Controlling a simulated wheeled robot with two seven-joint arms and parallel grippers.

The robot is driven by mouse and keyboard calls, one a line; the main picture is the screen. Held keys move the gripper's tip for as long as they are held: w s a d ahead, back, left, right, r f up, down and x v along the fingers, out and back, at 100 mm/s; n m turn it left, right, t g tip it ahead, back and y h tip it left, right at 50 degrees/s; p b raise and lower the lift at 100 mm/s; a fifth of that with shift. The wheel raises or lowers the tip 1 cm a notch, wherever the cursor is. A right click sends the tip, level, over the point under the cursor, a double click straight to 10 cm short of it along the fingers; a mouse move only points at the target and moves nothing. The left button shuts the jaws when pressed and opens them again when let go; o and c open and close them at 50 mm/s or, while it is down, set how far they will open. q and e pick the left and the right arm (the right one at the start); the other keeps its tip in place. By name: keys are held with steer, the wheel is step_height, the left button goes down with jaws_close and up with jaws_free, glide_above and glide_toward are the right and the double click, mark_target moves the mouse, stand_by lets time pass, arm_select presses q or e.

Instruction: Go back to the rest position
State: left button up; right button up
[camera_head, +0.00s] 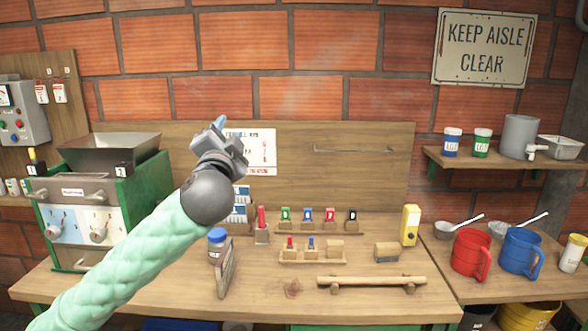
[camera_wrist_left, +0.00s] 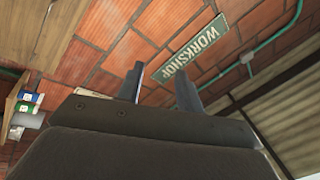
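My left arm comes in from the lower left in the head view, with a pale green sleeve and a dark grey wrist. My left gripper (camera_head: 221,125) is raised in front of the wooden back board and partly covers a white notice. In the left wrist view its two fingers (camera_wrist_left: 160,85) stand apart with nothing between them, and they point up toward the brick wall. The gripper touches no object that I can see. My right gripper is not in view.
The wooden bench (camera_head: 300,297) carries a green machine (camera_head: 150,185) at left, a blue-lidded jar (camera_head: 217,243), small coloured tags and a wooden bar (camera_head: 371,281). Red (camera_head: 468,254) and blue (camera_head: 517,251) mugs stand at right. A shelf (camera_head: 500,160) hangs above them.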

arm_select(q)
steer(key=s+f+n+g+h, duration=0.15)
steer(key=s+f+g, duration=0.25)
steer(key=f, duration=0.9)
steer(key=s+f+n+g, duration=0.3)
steer(key=s+f+g, duration=0.15)
steer(key=f, duration=0.95)
steer(key=s+f+n+g, duration=0.2)
steer(key=s+f+g, duration=0.25)
steer(key=f, duration=0.85)
steer(key=s+f+n+g, duration=0.2)
steer(key=s+f+g, duration=0.4)
steer(key=s+f, duration=2)
steer(key=s, duration=0.4)
steer(key=shift+a+f+g, duration=0.15)
steer(key=shift+f+g, duration=0.05)
steer(key=shift+g, duration=0.2)
steer(key=shift+w+n+h, duration=0.1)
steer(key=shift+n+h, duration=0.15)
steer(key=shift+h, duration=0.1)
